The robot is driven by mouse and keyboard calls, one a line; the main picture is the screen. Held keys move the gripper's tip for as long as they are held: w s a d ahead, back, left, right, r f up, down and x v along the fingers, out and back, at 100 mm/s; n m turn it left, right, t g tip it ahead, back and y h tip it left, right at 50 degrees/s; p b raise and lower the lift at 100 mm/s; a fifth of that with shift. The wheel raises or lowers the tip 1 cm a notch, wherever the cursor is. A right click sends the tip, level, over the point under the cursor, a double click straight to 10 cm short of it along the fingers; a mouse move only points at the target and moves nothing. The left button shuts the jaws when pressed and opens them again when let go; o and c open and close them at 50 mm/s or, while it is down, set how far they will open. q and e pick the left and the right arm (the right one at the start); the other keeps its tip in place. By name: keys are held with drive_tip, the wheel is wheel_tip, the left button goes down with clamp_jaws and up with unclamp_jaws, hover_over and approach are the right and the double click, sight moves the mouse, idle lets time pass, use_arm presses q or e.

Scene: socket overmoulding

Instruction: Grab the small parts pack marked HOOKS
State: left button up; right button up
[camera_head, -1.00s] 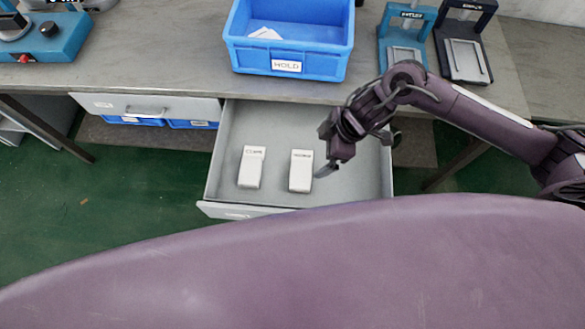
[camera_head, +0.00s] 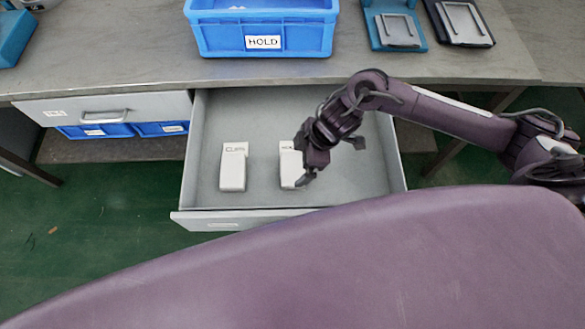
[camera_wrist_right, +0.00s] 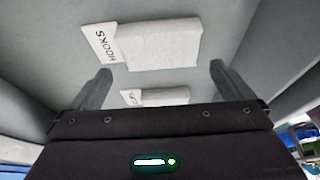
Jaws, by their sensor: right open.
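The white HOOKS pack (camera_head: 290,167) lies in the open drawer, partly hidden behind my right gripper in the head view. In the right wrist view the HOOKS pack (camera_wrist_right: 158,45) lies ahead of the fingers, its marking readable on the left end. My right gripper (camera_head: 304,181) is above the drawer at the pack's right side, open with nothing between its fingers (camera_wrist_right: 160,85). A second white pack, marked CLIPS (camera_head: 233,170), lies to the left of the HOOKS pack. My left gripper is not in view.
The grey drawer (camera_head: 350,185) has walls on all sides and bare floor to the right of the packs. A blue bin marked HOLD (camera_head: 225,42) stands on the bench above. A shut drawer (camera_head: 150,106) is to the left.

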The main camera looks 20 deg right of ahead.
sight(293, 168)
drive_tip(key=x, duration=0.5)
drive_tip(key=shift+s+d, duration=0.1)
drive_tip(key=shift+d, duration=0.15)
drive_tip(key=c, duration=0.6)
